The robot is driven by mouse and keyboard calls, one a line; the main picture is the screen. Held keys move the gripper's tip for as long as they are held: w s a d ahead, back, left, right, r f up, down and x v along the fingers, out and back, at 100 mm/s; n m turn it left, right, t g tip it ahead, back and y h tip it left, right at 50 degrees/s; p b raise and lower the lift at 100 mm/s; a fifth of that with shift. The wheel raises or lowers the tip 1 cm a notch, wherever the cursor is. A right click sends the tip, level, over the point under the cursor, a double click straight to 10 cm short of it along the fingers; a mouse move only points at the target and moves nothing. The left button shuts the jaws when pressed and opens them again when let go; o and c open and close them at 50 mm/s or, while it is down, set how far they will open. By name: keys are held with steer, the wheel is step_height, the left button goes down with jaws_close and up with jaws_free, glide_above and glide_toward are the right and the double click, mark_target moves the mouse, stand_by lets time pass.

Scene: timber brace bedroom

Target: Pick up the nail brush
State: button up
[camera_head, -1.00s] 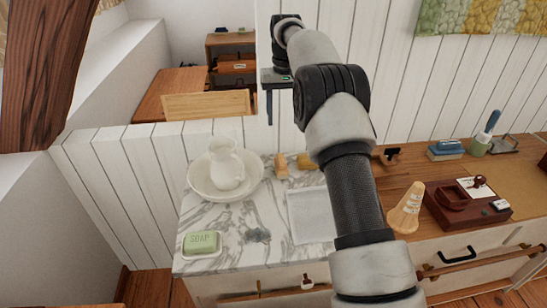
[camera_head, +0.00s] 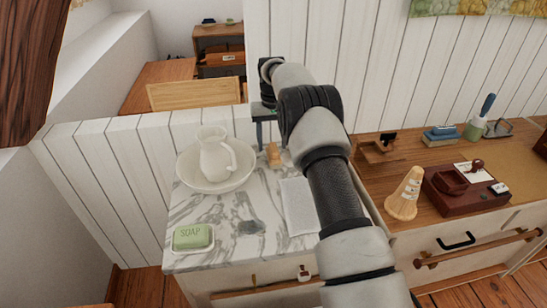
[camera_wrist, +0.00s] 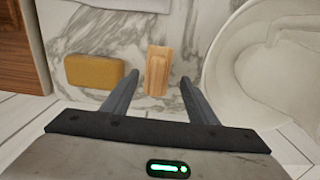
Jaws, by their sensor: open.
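The nail brush is a small light-wood block (camera_head: 274,157) on the marble top, at its back edge right of the wash basin. In the wrist view the nail brush (camera_wrist: 158,66) lies upright in the picture, just ahead of and between my fingertips. My gripper (camera_head: 271,135) is open and empty, its two fingers pointing down above and behind the brush. In the wrist view my gripper (camera_wrist: 159,84) has one finger on each side of the brush's line. I cannot tell the exact height gap.
A white basin (camera_wrist: 222,75) with a pitcher (camera_head: 214,155) stands close beside the brush. A yellow sponge-like block (camera_wrist: 93,72) lies on its other side. Green soap (camera_head: 192,237) sits at the front left. A white towel (camera_head: 298,205) lies in front, and a plank wall rises behind.

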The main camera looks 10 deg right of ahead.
mark_target(273, 147)
steer(key=f, duration=0.5)
steer(key=shift+w+d+f+b, duration=0.1)
steer(key=shift+d+f+b, duration=0.05)
steer(key=shift+d+b, duration=0.15)
steer(key=c, duration=1.1)
